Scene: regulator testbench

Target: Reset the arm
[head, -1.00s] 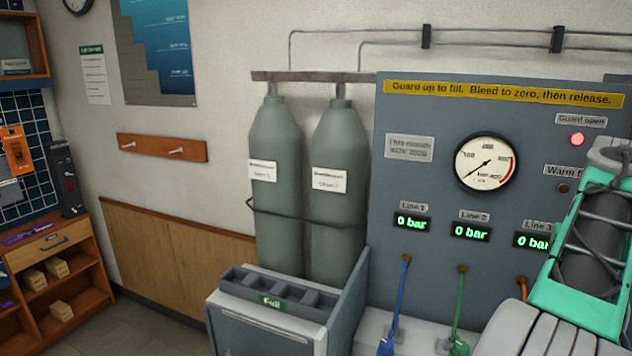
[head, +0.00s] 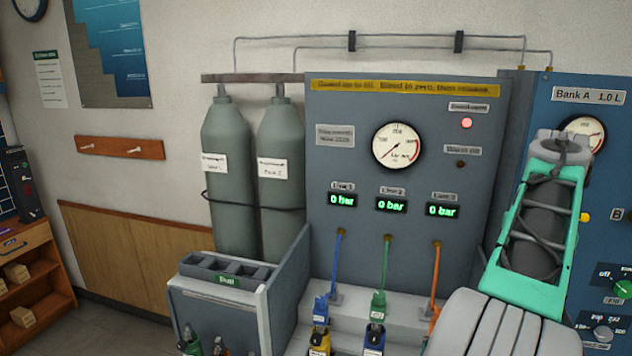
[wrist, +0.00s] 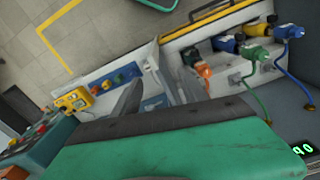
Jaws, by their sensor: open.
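My arm shows at the right of the head view, with its teal and grey links standing in front of the test panel's right side. My gripper does not show in the head view. In the wrist view, my gripper (wrist: 154,88) shows as two grey fingers spread apart past the teal body that fills the lower part of the picture. Nothing shows between the fingers.
The grey panel (head: 330,280) has a gauge (head: 396,146), a lit red lamp (head: 467,123) and displays reading 0 bar. Blue, green and orange hoses hang below. Two gas cylinders (head: 228,185) stand left, behind a bin (head: 215,265). A blue Bank A panel (head: 590,95) stands right.

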